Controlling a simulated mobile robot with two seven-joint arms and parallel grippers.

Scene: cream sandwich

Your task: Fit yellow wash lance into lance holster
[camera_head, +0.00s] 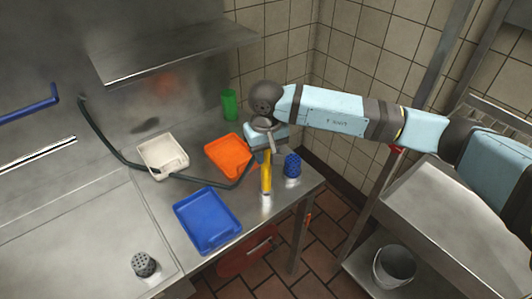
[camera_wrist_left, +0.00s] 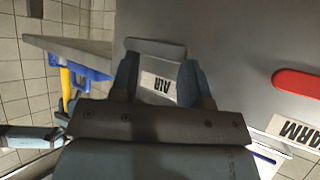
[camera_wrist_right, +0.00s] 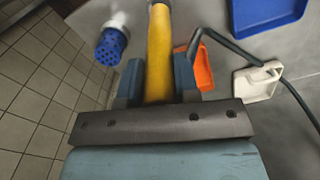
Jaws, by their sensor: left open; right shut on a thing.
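The yellow wash lance (camera_head: 266,179) hangs nearly upright near the right end of the steel counter. My right gripper (camera_head: 266,155) is shut on it. In the right wrist view the yellow lance (camera_wrist_right: 159,50) runs between the two fingers of the right gripper (camera_wrist_right: 157,80). A blue perforated cup (camera_head: 292,166) stands just right of the lance, apart from it. A grey perforated cup (camera_head: 144,264) stands at the lower left. I cannot tell which is the lance holster. My left gripper (camera_wrist_left: 157,78) is open and empty, facing a grey panel with an AIR label.
An orange tray (camera_head: 228,153), a blue tray (camera_head: 207,222) and a white tray (camera_head: 162,158) lie on the counter. A green cup (camera_head: 229,104) stands behind them. A dark hose (camera_head: 110,145) loops across to the lance. A steel shelf (camera_head: 175,50) overhangs the back.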

